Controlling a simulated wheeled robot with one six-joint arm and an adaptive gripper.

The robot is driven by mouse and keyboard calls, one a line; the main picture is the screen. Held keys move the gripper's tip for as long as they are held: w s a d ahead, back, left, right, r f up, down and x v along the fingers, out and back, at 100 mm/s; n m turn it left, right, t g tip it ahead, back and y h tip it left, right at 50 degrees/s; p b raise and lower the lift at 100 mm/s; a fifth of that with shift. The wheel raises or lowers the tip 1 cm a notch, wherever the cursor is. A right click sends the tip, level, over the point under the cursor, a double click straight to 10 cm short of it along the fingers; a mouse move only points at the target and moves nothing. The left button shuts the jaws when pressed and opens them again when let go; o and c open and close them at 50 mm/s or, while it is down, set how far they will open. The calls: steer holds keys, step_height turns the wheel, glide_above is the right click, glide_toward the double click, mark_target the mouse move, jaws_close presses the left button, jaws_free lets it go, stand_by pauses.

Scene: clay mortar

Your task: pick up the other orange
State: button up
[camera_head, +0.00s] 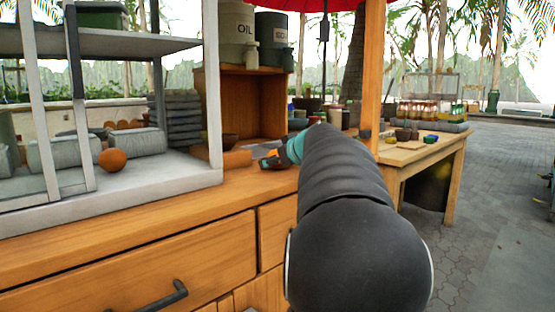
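An orange (113,160) sits on the lower level of the grey shelf unit (178,178) at the left, near its front, beside grey block-like items. It is the only orange I can make out clearly. My gripper (268,163) is small in the view, at the end of my dark arm, low over the wooden counter and well to the right of the orange. My arm hides part of it. I cannot tell whether its fingers are open or shut, or whether they hold anything.
Shelf posts (78,95) stand left of the orange. A brown bowl (230,141) and a wooden cabinet (262,105) with large canisters are behind my gripper. The counter front (150,215) is clear. A wooden table (425,150) with jars and small bowls stands at the right.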

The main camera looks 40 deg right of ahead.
steer(key=shift+w+d+f, duration=0.1)
steer(key=shift+w, duration=0.25)
steer(key=c, duration=1.3)
